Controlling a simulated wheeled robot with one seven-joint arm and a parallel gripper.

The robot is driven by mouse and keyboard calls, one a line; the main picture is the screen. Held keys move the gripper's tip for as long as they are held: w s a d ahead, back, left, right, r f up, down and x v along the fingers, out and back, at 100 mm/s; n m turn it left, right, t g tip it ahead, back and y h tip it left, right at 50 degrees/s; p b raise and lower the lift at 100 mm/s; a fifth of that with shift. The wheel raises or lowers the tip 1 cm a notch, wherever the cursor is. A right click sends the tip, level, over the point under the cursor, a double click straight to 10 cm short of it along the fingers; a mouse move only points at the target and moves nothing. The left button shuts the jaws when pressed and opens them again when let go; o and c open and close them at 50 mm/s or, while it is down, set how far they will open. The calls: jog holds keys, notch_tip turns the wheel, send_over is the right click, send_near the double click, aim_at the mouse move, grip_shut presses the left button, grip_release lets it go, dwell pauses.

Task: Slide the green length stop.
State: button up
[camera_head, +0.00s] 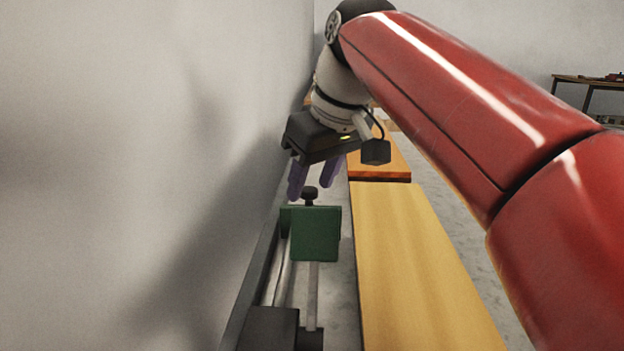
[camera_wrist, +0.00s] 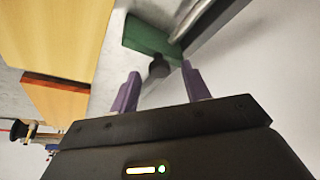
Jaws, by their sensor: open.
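The green length stop (camera_head: 315,234) is an upright green block on a dark rail (camera_head: 254,285) beside the wall. A dark knob (camera_head: 310,194) stands out behind the block in the head view. My gripper (camera_head: 315,178) is open, with its purple fingers just beyond and above the knob. In the wrist view, the green stop (camera_wrist: 150,38) is at the top. The dark knob (camera_wrist: 158,67) lies ahead of the gap between my open fingers (camera_wrist: 160,88). The fingers look empty. I cannot tell whether either finger touches the knob.
A long yellow wooden surface (camera_head: 420,270) runs along the right of the rail, with an orange-edged piece (camera_head: 380,165) beyond it. The grey wall (camera_head: 130,180) is close on the left. A dark block (camera_head: 268,328) sits at the rail's near end. A table (camera_head: 590,82) stands far right.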

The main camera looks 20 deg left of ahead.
jog(key=shift+f, duration=0.3)
grip_shut()
jog(key=shift+s+d+b, duration=0.25)
jog(key=shift+s+b, duration=0.2)
jog(key=shift+s, duration=0.75)
jog(key=shift+s+d+b, duration=0.25)
jog(key=shift+s+b, duration=0.15)
jog(key=shift+s, duration=0.8)
grip_release()
jog(key=shift+r, duration=0.1)
jog(key=p+v, duration=0.1)
jog(key=v, duration=0.6)
jog(key=shift+d+r+p, duration=0.15)
jog(key=shift+r+p, duration=0.15)
jog(key=shift+p, duration=0.05)
